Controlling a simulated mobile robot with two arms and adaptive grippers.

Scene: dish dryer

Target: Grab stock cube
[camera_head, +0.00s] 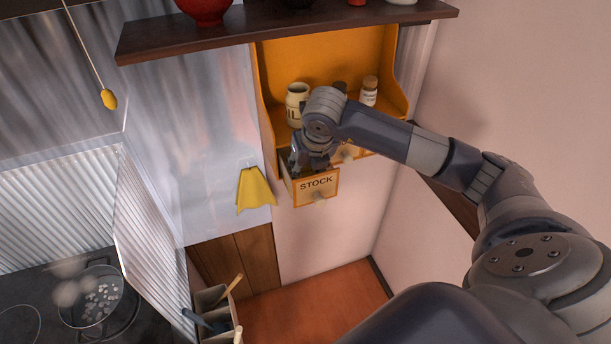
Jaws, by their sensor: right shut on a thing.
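A drawer labelled STOCK (316,186) is pulled out from the bottom of a yellow wall rack (330,62). My right gripper (308,166) points down over the open top of this drawer. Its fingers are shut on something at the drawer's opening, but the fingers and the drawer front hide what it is. No stock cube can be made out. My left gripper is not in view.
Jars (297,104) stand on the rack's shelf just behind my right wrist. A dark shelf (290,32) juts out above. A yellow cloth (255,190) hangs left of the drawer. A steaming pan (92,297) sits on the stove at lower left.

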